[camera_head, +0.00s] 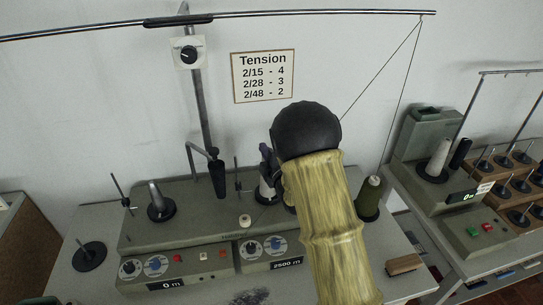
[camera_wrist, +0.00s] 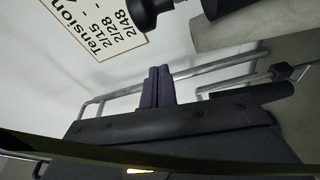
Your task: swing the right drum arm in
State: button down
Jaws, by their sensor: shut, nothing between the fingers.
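The winding machine (camera_head: 190,200) stands on the table with two winding units side by side. A drum arm at the left unit is a bent metal rod with a dark drum (camera_head: 218,178) hanging from it. My gripper (camera_head: 267,160) is at the right unit, by a white cone (camera_head: 267,190), its purple fingers close together. In the wrist view the purple fingers (camera_wrist: 158,88) are shut with nothing between them. A metal rod and a dark cylinder (camera_wrist: 262,94) lie right of them; I cannot tell which drum arm this is. My arm hides most of the right unit and its drum arm.
A green cone (camera_head: 369,198) stands right of my arm, with a brown block (camera_head: 404,264) in front of it. A metal pole (camera_head: 200,110) rises behind the machine to an overhead bar (camera_head: 320,12). Another machine (camera_head: 440,165) stands at right. The tension sign (camera_head: 263,77) is on the wall.

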jog(key=d, duration=0.1)
jog(key=d+p, duration=0.1)
jog(key=w+d, duration=0.1)
jog(key=shift+d+f+p, duration=0.25)
jog(key=shift+p, duration=0.1)
jog(key=shift+a+f+b, duration=0.1)
jog(key=shift+b, duration=0.2)
